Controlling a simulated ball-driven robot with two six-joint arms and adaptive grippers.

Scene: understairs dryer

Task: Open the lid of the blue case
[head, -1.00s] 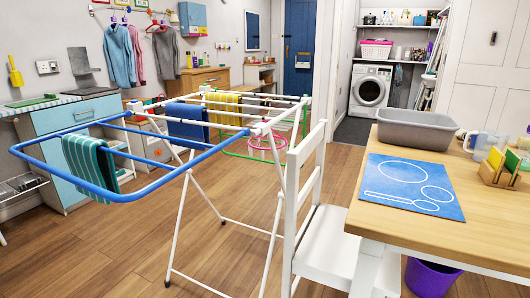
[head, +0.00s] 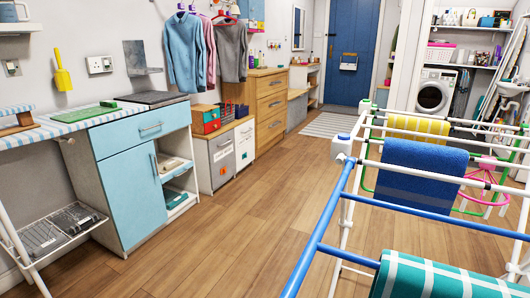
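No blue case with a lid can be made out for sure. A light blue box (head: 251,11) hangs on the back wall, right of the hanging jumpers, and its top is cut off by the picture edge. I cannot tell whether either is the case. Neither of my grippers is in view.
A drying rack (head: 345,160) with blue, yellow and green towels fills the right side. A light blue cabinet (head: 133,185) and a wire shoe shelf (head: 55,230) stand on the left. The wooden floor (head: 240,215) between is clear.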

